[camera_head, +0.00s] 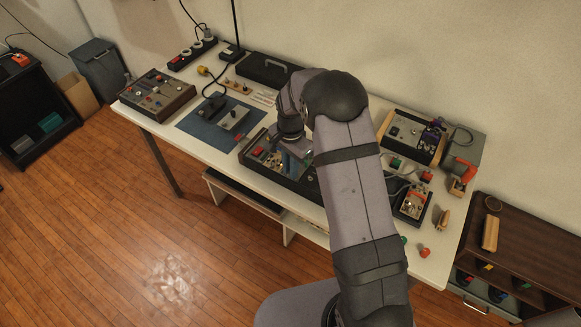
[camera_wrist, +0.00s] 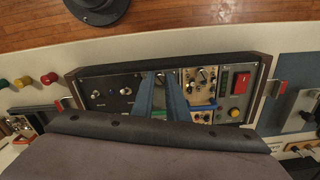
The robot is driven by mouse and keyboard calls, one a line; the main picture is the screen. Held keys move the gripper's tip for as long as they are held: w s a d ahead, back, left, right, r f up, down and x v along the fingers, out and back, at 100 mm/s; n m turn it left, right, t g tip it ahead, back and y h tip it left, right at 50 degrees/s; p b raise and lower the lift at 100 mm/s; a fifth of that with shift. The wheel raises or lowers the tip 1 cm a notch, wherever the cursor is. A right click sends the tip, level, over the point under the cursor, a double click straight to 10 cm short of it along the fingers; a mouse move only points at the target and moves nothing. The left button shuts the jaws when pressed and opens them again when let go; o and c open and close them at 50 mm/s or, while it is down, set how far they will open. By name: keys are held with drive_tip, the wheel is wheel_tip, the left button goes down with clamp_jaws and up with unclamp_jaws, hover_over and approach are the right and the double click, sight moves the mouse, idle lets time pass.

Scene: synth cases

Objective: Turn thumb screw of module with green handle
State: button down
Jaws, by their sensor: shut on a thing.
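The module case (camera_wrist: 262,88) has a dark frame with wooden ends and several panels side by side; it also shows in the head view (camera_head: 256,166). A green handle (camera_wrist: 158,113) shows in part between my gripper's blue fingers, at the lower edge of a narrow panel. My gripper (camera_wrist: 161,75) is over that panel, its fingertips shut around a small thumb screw near the panel's upper edge. The fingers hide most of the screw and panel. In the head view my gripper (camera_head: 292,152) is over the case, partly behind my arm.
A neighbouring module has a blue handle (camera_wrist: 203,107) close to the right finger. Beyond it is a panel with a red switch (camera_wrist: 243,82). Another case (camera_head: 157,96) stands at the table's left end. A blue mat (camera_head: 196,123) lies between them. My arm hides the table's middle right.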

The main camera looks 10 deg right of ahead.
idle(0.3)
drive_tip(key=c, duration=1.7)
unclamp_jaws()
drive_tip(key=shift+r, duration=0.1)
drive_tip(key=shift+r+b, duration=0.85)
drive_tip(key=shift+r, duration=2.75)
